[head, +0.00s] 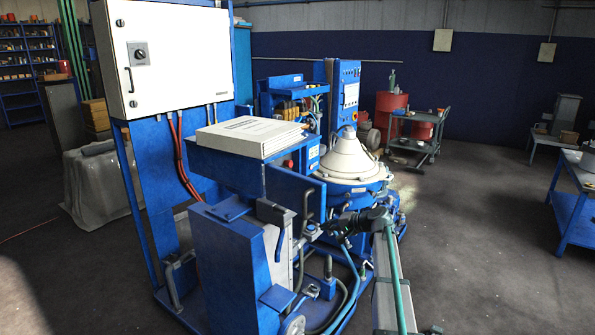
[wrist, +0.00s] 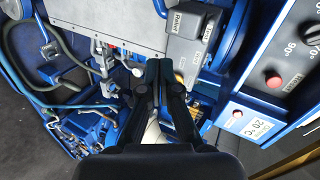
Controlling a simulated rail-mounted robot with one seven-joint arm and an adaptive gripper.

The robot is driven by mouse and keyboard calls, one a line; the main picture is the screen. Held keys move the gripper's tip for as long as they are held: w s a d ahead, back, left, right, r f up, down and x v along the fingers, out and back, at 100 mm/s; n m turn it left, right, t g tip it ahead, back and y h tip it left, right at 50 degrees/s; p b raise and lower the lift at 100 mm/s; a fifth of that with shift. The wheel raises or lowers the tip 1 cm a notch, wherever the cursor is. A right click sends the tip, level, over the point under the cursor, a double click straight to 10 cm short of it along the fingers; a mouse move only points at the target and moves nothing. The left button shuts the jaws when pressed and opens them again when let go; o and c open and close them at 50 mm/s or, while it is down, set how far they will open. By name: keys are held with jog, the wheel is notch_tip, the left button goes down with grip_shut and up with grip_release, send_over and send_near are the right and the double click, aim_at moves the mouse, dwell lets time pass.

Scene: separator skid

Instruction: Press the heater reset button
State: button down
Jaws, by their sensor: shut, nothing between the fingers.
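In the head view my gripper (head: 338,224) is at the skid's front; the button cannot be made out there.
A second small red button (wrist: 237,114) sits on a plate with a temperature label. A grey labelled box (wrist: 190,42) lies just beyond my fingertips. Blue hoses and pipes (wrist: 62,105) crowd the left. The white separator bowl (head: 350,160) stands behind my gripper; open floor lies right.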

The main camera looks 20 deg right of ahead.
aim_at(292, 165)
jog(key=w+d+r+m+t+y, duration=0.1)
jog(key=w+r+t, duration=0.1)
jog(key=r, duration=0.6)
jog(key=w+d+r+t+y, duration=0.1)
jog(key=w+r, duration=0.3)
jog(key=r, duration=0.5)
jog(key=shift+d+r+m+t+y, duration=0.25)
jog(key=shift+d+m+t+y, duration=0.15)
jog(key=shift+t+y, duration=0.15)
jog(key=p+x, duration=0.5)
jog(key=x, duration=0.7)
jog(key=shift+w+a+r, duration=0.1)
jog(key=shift+w, duration=0.15)
jog(key=shift+w+a+p, duration=0.4)
jog(key=shift+w+a, duration=0.1)
jog(key=shift+w, duration=0.05)
